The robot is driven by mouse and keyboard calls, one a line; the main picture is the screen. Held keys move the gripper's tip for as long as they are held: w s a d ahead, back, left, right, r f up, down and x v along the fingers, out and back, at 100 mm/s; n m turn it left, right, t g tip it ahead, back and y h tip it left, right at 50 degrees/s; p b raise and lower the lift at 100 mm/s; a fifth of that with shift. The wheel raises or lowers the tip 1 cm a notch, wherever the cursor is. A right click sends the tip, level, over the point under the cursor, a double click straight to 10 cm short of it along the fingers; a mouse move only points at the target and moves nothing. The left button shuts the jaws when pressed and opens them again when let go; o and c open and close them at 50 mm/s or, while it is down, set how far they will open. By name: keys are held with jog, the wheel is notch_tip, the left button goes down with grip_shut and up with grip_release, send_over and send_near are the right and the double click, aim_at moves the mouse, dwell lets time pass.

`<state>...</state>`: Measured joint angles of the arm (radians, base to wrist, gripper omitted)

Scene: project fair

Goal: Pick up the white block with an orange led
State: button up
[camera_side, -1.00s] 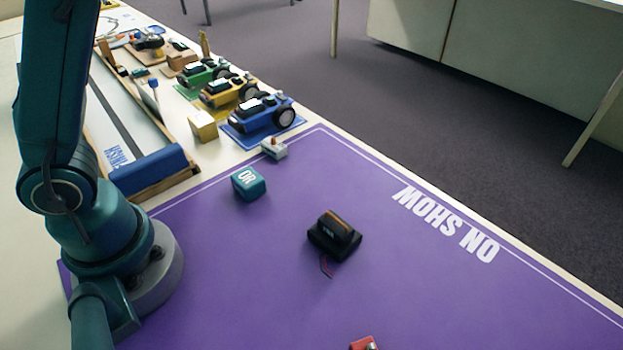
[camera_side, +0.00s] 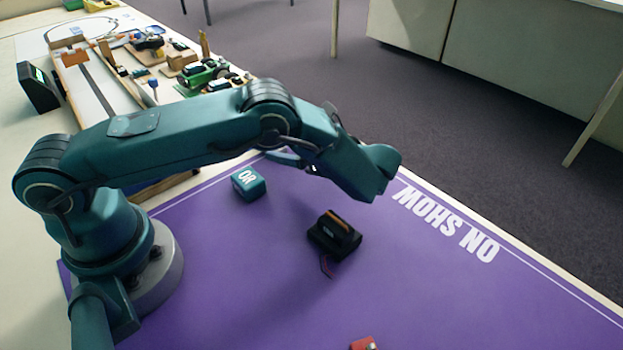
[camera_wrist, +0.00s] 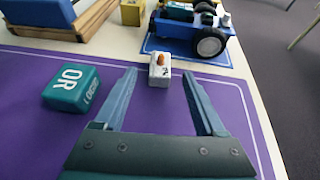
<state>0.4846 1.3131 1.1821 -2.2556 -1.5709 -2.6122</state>
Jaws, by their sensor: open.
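The white block with an orange LED (camera_wrist: 159,73) stands at the far edge of the purple mat in the wrist view, in line with the gap between my fingertips and just beyond them. My gripper (camera_wrist: 160,82) is open and empty, with one finger to the left and one to the right of the block's line. In the side view my gripper (camera_side: 285,157) reaches over the mat's upper edge, and my arm hides the block there.
A blue wheeled car (camera_wrist: 188,33) stands close behind the white block. A black device with a red wire (camera_side: 334,236) lies mid-mat. A red item (camera_side: 364,343) is at the bottom edge.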

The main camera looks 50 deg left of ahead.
jog(key=shift+x, duration=1.95)
grip_shut()
jog(key=shift+r, duration=0.1)
